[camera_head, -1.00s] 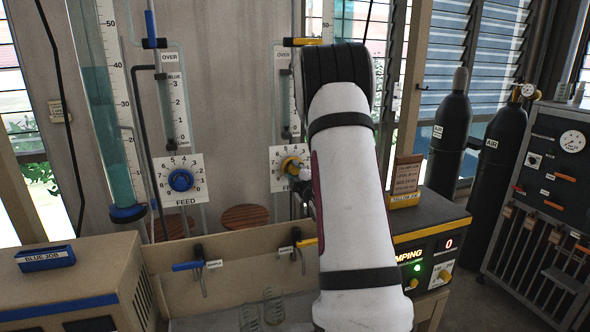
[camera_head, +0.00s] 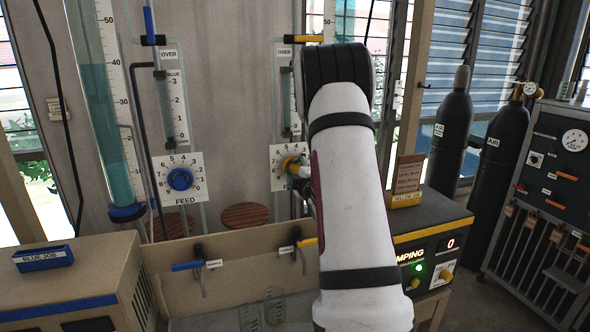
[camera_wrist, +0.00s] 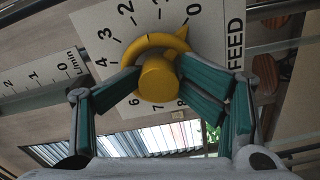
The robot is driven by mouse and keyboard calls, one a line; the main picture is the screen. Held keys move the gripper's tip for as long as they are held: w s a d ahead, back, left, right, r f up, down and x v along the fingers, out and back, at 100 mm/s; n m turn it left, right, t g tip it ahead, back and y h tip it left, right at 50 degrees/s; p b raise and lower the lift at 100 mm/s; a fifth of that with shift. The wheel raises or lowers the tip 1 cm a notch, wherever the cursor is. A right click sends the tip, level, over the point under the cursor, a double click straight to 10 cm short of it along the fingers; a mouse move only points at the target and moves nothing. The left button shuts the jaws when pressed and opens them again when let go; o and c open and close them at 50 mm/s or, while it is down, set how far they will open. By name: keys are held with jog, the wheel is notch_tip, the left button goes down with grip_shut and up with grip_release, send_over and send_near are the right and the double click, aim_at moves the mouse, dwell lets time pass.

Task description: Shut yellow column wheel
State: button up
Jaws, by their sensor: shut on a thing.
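The yellow column wheel (camera_wrist: 158,80) is a yellow knob on a white dial plate marked FEED. In the wrist view my gripper (camera_wrist: 158,78) has its green-padded fingers on both sides of the knob's hub, shut on it. My gripper is mostly hidden there.
A blue wheel (camera_head: 180,179) on its own FEED dial is at the left. A yellow-handled valve (camera_head: 305,243) is below the yellow wheel. A pump box (camera_head: 430,262) with a green light and display reading 0 is at the right. Dark gas cylinders (camera_head: 490,150) stand beyond.

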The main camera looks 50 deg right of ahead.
jog(key=shift+a, duration=0.1)
jog(key=p+v, duration=0.1)
jog(key=v, duration=0.6)
jog(key=shift+p, duration=0.3)
jog(key=shift+s, duration=0.15)
